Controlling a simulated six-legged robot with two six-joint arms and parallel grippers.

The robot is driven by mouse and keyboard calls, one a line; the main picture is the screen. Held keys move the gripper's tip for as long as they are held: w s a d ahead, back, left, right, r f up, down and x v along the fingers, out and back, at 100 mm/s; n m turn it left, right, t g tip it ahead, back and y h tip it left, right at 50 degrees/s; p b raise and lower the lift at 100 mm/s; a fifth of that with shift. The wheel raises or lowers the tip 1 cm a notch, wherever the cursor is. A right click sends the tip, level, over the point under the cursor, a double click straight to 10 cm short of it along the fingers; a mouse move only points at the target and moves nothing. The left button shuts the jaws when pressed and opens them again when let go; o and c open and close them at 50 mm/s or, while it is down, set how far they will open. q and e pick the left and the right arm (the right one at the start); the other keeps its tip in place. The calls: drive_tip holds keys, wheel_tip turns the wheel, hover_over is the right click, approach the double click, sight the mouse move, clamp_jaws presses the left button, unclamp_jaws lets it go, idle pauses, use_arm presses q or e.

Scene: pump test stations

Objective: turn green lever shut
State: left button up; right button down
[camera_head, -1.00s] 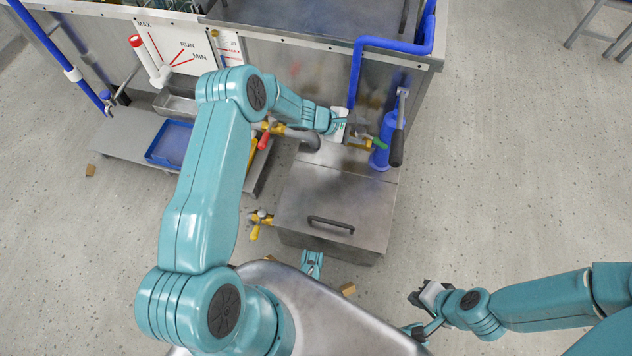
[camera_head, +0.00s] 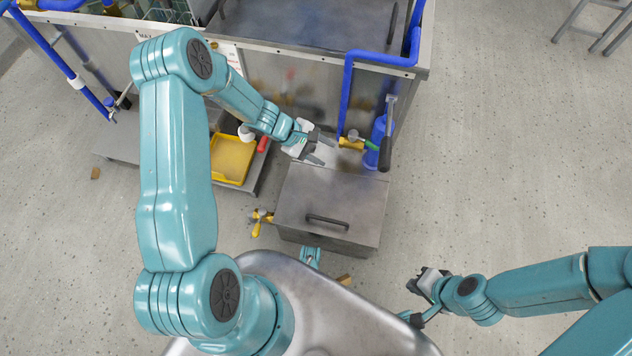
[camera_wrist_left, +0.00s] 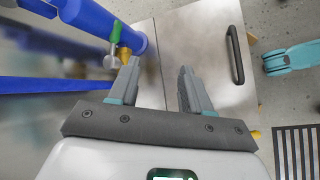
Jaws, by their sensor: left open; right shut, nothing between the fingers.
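The green lever (camera_head: 371,146) sits on a brass valve (camera_head: 350,143) beside a blue pipe, on the front of the steel tank. It points right and slightly down, towards a blue cylinder (camera_head: 379,135). In the left wrist view the green lever (camera_wrist_left: 116,32) is at the upper left, beyond the left fingertip. My left gripper (camera_head: 326,149) is open and empty, left of the valve and apart from the lever; its fingers also show in the left wrist view (camera_wrist_left: 159,72). My right gripper (camera_head: 418,284) is shut and empty at the lower right, far from the lever.
A steel box (camera_head: 335,190) with a black handle stands below the valve. A black-gripped hand lever (camera_head: 386,145) rises close right of the green one. A yellow tray (camera_head: 231,158) and a red handle (camera_head: 263,145) lie to the left.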

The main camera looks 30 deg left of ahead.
use_arm(q)
drive_tip(key=s+d+r+m+g+y+p, duration=0.1)
drive_tip(key=s+d+r+m+g+p, duration=0.1)
drive_tip(key=s, duration=0.4)
drive_tip(key=s+d+r+m+g+y+p, duration=0.1)
drive_tip(key=s+d+r+m+g+p, duration=0.1)
drive_tip(key=s+p, duration=0.4)
drive_tip(key=d+m, duration=0.1)
drive_tip(key=m, duration=0.1)
drive_tip(key=shift+s+d+r+m+y, duration=0.3)
drive_tip(key=shift+d+r+y, duration=0.05)
drive_tip(key=shift+r+y, duration=0.05)
drive_tip(key=shift+s, duration=0.1)
